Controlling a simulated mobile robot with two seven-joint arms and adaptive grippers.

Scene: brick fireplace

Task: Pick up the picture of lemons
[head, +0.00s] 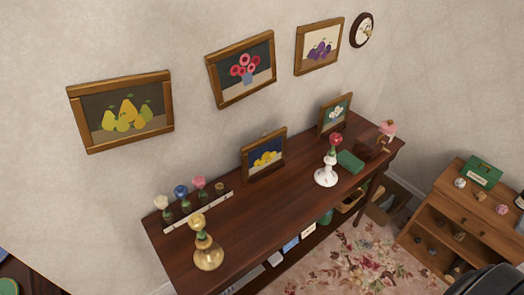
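The picture of lemons (265,158) is a small wooden-framed picture with yellow fruit on a dark blue ground. It stands upright, leaning back a little, on the dark wooden console table (262,207), near the wall side and about the middle of its length. Nothing covers its face. Neither of my grippers shows in the head view. A dark grey shape fills the bottom right corner; I cannot tell what it is.
A gold vase (208,254) and a rack of flowers (198,212) stand left of the picture. A white vase with a red flower (328,168), a green box (350,162) and a small flower picture (335,115) stand right. Framed pictures hang above. A low shelf (465,225) stands right.

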